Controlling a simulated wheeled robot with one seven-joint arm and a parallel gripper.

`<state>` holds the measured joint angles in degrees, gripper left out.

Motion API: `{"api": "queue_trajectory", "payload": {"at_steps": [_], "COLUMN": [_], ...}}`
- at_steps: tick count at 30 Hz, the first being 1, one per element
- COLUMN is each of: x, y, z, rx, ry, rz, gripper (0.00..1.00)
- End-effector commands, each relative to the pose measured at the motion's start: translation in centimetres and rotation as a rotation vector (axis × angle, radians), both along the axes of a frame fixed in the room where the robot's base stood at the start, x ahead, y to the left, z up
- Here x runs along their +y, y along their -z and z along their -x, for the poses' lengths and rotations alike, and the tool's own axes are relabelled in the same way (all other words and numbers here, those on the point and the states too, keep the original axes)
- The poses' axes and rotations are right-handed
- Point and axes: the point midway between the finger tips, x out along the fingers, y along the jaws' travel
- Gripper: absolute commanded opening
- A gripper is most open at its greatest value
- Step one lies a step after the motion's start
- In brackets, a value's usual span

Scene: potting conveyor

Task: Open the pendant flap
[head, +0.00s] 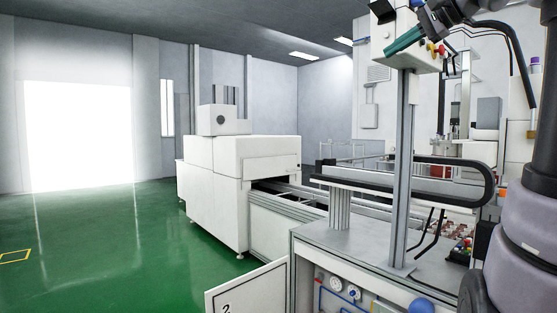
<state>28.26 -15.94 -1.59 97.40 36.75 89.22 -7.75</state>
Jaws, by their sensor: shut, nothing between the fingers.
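The pendant (383,48) is a pale box on top of a grey upright post at the upper right, with red and yellow buttons on its right side. I cannot make out its flap or tell how far it is open. My gripper (424,22) is dark and partly cut off by the top edge. It is at the upper part of the pendant, shut and empty. A green elongated piece (404,39) lies across the pendant's front, just below and left of my gripper. Whether my gripper touches the pendant cannot be told.
The post (403,170) rises from a grey machine top (360,245). A cabinet door (250,291) marked 2 stands open below, beside gauges (337,283). A white machine (240,180) stands further back.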

Motion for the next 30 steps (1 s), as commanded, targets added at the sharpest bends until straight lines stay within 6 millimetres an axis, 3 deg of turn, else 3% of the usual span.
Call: {"api": "queue_trajectory", "payload": {"at_steps": [1,3,9,12,15,16,20,26,29,30], "x": [2.0,3.7,6.0,6.0,5.8,5.7,5.5,5.5,5.5,5.6], "y": [3.2,7.9,20.5,25.1,28.2,28.8,30.2,30.0,28.0,26.3], "z": [1.6,3.7,10.8,13.6,15.4,15.8,16.5,16.4,15.0,14.0], "rx": [0.038,0.084,0.133,0.116,0.091,0.085,0.070,0.068,0.041,0.018], "ry": [-0.013,-0.026,-0.105,-0.155,-0.196,-0.206,-0.223,-0.224,-0.221,-0.220], "rz": [0.073,0.191,0.556,0.712,0.824,0.847,0.896,0.896,0.874,0.856], "gripper": [0.00,0.00,0.00,0.00,0.00,0.00,0.49,0.49,0.49,0.49]}}
